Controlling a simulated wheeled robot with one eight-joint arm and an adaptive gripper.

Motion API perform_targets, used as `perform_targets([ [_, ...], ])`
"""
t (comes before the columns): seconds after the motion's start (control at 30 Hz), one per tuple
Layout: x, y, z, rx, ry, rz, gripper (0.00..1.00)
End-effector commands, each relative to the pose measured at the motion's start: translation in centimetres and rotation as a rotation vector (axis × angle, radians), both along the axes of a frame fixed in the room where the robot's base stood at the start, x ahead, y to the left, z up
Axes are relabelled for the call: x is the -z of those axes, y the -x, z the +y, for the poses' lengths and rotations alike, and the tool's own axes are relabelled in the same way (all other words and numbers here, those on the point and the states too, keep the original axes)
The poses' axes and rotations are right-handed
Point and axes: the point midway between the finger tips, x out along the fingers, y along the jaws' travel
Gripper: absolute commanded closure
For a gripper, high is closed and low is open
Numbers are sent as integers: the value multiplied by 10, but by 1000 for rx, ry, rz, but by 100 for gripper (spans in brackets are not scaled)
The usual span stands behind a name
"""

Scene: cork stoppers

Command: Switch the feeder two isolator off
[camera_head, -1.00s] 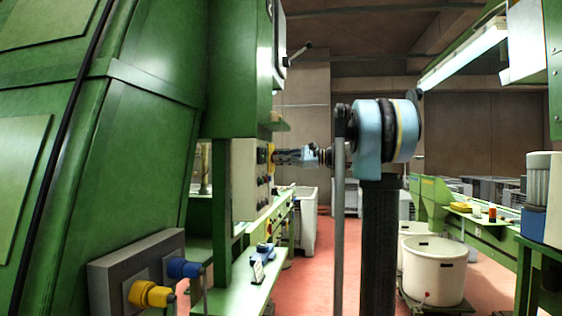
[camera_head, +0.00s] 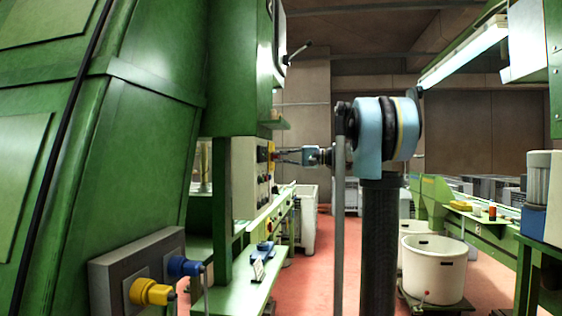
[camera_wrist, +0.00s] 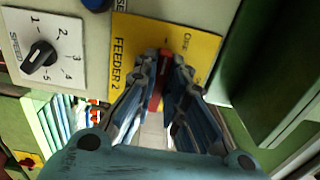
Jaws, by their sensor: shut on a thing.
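The feeder two isolator has a yellow plate (camera_wrist: 203,45) marked "FEEDER 2", which appears sideways in the wrist view. Its red handle (camera_wrist: 156,95) stands out from the plate between my fingers. My gripper (camera_wrist: 164,63) is shut on this handle, one finger on each side, with the fingertips close to the plate. The fingers and the handle hide part of the plate's lettering. In the head view the yellow plate (camera_head: 270,149) is small on the pale panel, seen nearly edge-on, with my gripper (camera_head: 278,155) against it from the right.
A black speed knob (camera_wrist: 39,57) on a white dial plate sits beside the isolator. A green cabinet (camera_head: 236,70) overhangs the panel. Yellow and blue connectors (camera_head: 150,292) stick out at the lower left. White bins (camera_head: 434,270) stand on the red floor to the right.

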Motion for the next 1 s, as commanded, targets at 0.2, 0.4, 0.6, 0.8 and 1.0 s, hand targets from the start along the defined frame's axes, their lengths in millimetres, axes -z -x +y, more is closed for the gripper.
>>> perform_targets([
  [0.2,3,0,0,0,10,-27,100],
  [0.4,3,1,0,0,12,-30,100],
  [0.6,4,1,0,-1,13,-30,82],
  [0.8,3,1,0,-1,11,-29,68],
  [1.0,2,1,-1,-1,9,-30,68],
])
